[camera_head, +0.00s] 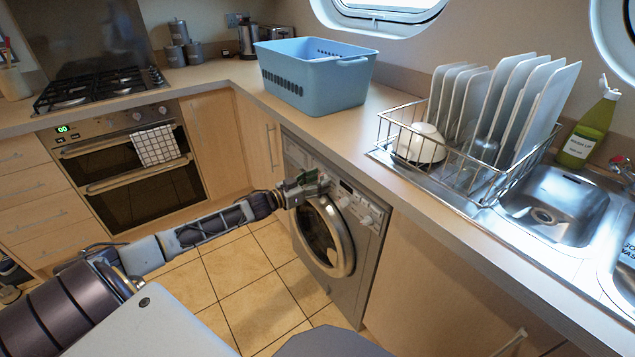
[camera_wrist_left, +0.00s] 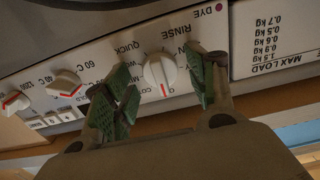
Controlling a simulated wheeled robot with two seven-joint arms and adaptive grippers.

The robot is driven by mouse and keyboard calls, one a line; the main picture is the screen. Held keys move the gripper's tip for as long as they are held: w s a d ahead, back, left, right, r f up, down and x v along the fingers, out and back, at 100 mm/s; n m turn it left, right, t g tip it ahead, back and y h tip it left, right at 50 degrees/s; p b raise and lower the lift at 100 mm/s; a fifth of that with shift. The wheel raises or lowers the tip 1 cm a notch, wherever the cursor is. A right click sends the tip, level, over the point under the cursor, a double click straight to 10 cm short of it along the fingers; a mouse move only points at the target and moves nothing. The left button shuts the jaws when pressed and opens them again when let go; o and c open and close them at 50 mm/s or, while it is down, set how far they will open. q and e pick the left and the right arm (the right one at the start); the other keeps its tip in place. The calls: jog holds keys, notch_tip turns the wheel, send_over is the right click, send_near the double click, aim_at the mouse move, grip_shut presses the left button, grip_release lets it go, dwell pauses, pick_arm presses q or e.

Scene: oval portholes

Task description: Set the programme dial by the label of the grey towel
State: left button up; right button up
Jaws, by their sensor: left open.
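The washing machine (camera_head: 335,235) stands under the worktop, its door shut. My left gripper (camera_head: 305,183) is at its control panel. In the left wrist view the white programme dial (camera_wrist_left: 159,71) sits between the open green-padded fingers of my left gripper (camera_wrist_left: 162,88). I cannot tell whether a finger touches it. The dial's red mark points down in that picture. Upside-down words RINSE, QUICK and DYE surround it; other words are partly hidden by the fingers. I see no grey towel or its label. My right gripper is not in view.
More white knobs (camera_wrist_left: 65,84) with red marks lie left of the dial in the wrist view. A MAX LOAD label (camera_wrist_left: 275,40) is at right. A blue basket (camera_head: 315,85) and dish rack (camera_head: 455,160) stand on the worktop. A checked cloth (camera_head: 155,145) hangs on the oven.

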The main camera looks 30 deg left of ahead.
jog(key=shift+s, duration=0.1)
pick_arm(q)
jog(key=c, duration=1.1)
jog(key=shift+o, duration=0.2)
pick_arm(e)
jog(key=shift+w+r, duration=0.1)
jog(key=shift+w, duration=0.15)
pick_arm(q)
jog(key=shift+m+p, duration=0.3)
jog(key=shift+p, duration=0.05)
jog(key=shift+m+p, duration=0.8)
jog(key=shift+m, duration=0.1)
jog(key=shift+m+p, duration=1.65)
jog(key=shift+m, duration=1.45)
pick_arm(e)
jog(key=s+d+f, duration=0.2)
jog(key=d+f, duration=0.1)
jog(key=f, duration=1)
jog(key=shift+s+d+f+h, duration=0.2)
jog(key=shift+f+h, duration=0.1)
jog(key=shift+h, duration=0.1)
